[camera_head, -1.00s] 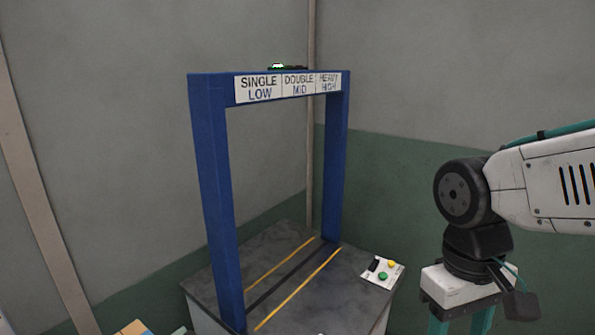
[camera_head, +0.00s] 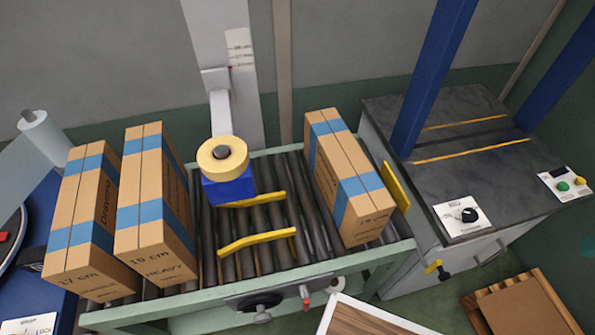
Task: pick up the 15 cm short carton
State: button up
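Three brown cartons with blue tape stand on a roller conveyor (camera_head: 262,262). The right carton (camera_head: 345,175) stands alone on the rollers at the right end; its front print is too small to read surely, so I cannot confirm that it is the 15 cm one. The middle carton (camera_head: 153,205) reads about 19 cm and HEAVY. The left carton (camera_head: 82,225) reads about 17 cm and stands close beside the middle one. My gripper is out of view, and nothing of my arm shows clearly.
A tape roll (camera_head: 222,155) on a blue head and yellow guide bars (camera_head: 256,240) stand between the cartons. Yellow plate (camera_head: 396,187) flanks the right carton. A dark bench (camera_head: 455,170) with blue posts (camera_head: 432,75) stands right. Wooden tray (camera_head: 520,300) lies low right.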

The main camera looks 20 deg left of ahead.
aim_at(359, 206)
jog(key=z, duration=0.95)
jog(key=k, duration=1.65)
jog(key=u, duration=0.95)
jog(key=i, duration=0.5)
jog(key=u, duration=0.05)
